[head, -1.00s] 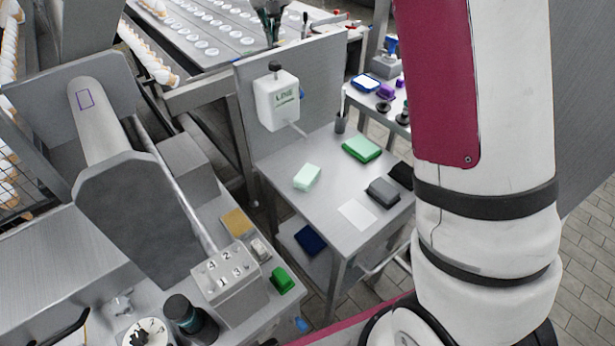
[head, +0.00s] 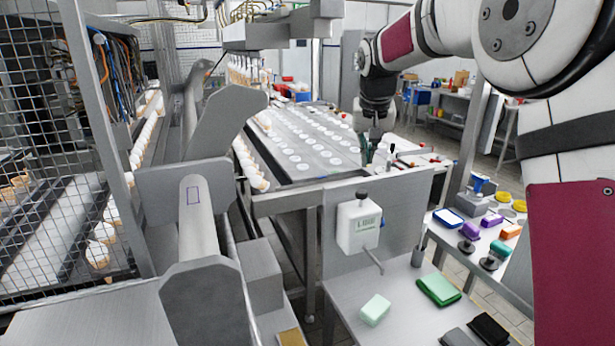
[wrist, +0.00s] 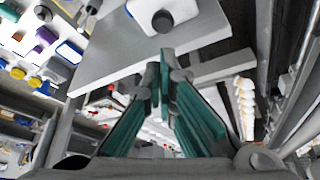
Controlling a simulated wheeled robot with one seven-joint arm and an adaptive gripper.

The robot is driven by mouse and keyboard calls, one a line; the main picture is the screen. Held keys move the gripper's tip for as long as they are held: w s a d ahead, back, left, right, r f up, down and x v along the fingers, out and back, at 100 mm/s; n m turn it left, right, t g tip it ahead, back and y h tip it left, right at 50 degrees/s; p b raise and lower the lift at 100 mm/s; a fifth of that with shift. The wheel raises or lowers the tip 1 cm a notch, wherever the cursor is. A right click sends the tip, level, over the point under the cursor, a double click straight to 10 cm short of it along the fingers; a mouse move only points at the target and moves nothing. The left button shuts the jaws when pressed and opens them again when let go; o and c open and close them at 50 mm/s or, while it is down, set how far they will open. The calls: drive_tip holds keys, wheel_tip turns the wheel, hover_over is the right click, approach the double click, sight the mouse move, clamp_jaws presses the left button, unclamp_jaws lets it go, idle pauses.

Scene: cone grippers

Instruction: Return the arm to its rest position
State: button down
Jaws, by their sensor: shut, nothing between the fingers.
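My arm (head: 405,45) shows at the upper right of the head view, reaching across from the right with its hand hanging down. My gripper (head: 368,158) is beyond the grey upright panel, in front of the conveyor as seen from here. In the wrist view the teal fingers of my gripper (wrist: 165,75) come together at their tips, with nothing between them. The gripper is shut and empty.
The white dispenser (head: 358,225) hangs on the upright panel. A steel table below holds a mint block (head: 375,309) and a green pack (head: 438,289). A side table (head: 474,242) with coloured items stands at right. The conveyor (head: 310,150) carries rows of white discs.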

drive_tip(key=s+r+n, duration=0.1)
drive_tip(key=s+r, duration=0.2)
drive_tip(key=s, duration=0.8)
drive_tip(key=s+r, duration=0.3)
drive_tip(key=s, duration=0.7)
drive_tip(key=s+f, duration=0.3)
drive_tip(key=s, duration=0.7)
drive_tip(key=s+f+n, duration=0.1)
drive_tip(key=s+f, duration=0.3)
drive_tip(key=s, duration=0.6)
drive_tip(key=shift+s+f+t+y, duration=0.15)
drive_tip(key=shift+f+t+y, duration=0.15)
drive_tip(key=shift+y, duration=0.1)
